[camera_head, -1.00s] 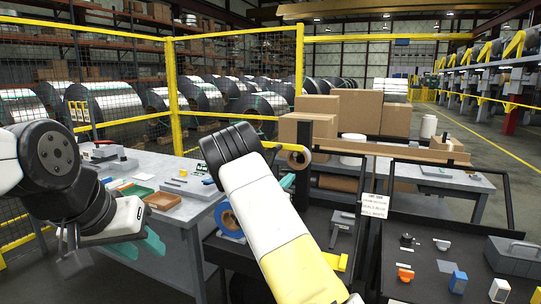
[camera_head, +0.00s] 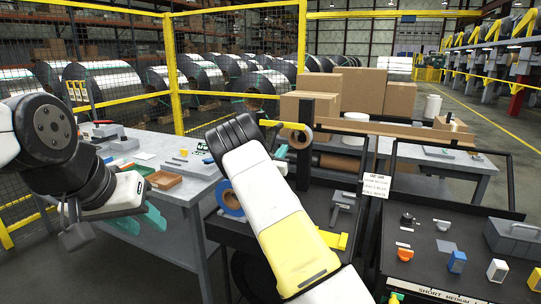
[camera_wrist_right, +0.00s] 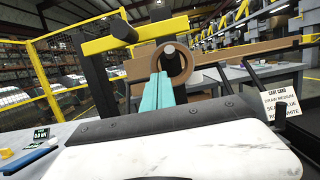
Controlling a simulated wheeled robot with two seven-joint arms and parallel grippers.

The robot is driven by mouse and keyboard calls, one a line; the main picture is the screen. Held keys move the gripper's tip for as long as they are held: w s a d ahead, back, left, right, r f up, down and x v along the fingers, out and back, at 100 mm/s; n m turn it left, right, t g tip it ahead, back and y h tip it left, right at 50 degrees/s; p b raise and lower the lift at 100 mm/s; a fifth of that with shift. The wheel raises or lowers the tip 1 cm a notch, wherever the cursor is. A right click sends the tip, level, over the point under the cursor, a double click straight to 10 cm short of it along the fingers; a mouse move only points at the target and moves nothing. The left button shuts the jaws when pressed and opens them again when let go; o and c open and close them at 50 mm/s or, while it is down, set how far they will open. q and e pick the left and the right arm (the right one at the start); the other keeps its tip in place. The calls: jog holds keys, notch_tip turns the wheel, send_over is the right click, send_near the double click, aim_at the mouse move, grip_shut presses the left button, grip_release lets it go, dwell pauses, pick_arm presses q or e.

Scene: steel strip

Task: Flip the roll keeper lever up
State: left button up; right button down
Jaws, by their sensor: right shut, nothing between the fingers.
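The yellow keeper lever (camera_head: 285,124) lies nearly level across the top of the brown paper roll's end (camera_head: 303,138). In the right wrist view the yellow lever (camera_wrist_right: 152,33) slopes slightly and the roll's round end (camera_wrist_right: 181,62) sits below it on a dark spindle. My right gripper (camera_head: 281,152) is mostly hidden behind my own arm in the head view. In the wrist view its teal fingers (camera_wrist_right: 158,92) are shut and empty, their tips just below the lever and overlapping the roll's left edge; contact cannot be told. My left gripper (camera_head: 150,222) hangs beside the grey table, its jaw gap unclear.
A black post (camera_head: 300,170) carries the lever. A wooden beam (camera_head: 400,149) runs right from it. A blue tape roll (camera_head: 229,198) and a sign (camera_head: 375,186) are near my right arm. The grey table (camera_head: 185,190) holds trays; a dark cart (camera_head: 430,262) holds small parts.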

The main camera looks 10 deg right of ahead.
aim_at(278, 127)
jog(key=w+d+r, duration=0.2)
jog(key=w+r, duration=0.1)
jog(key=r, duration=0.2)
jog(key=shift+w+d, duration=0.15)
jog(key=shift+w, duration=0.05)
jog(key=shift+r, duration=0.1)
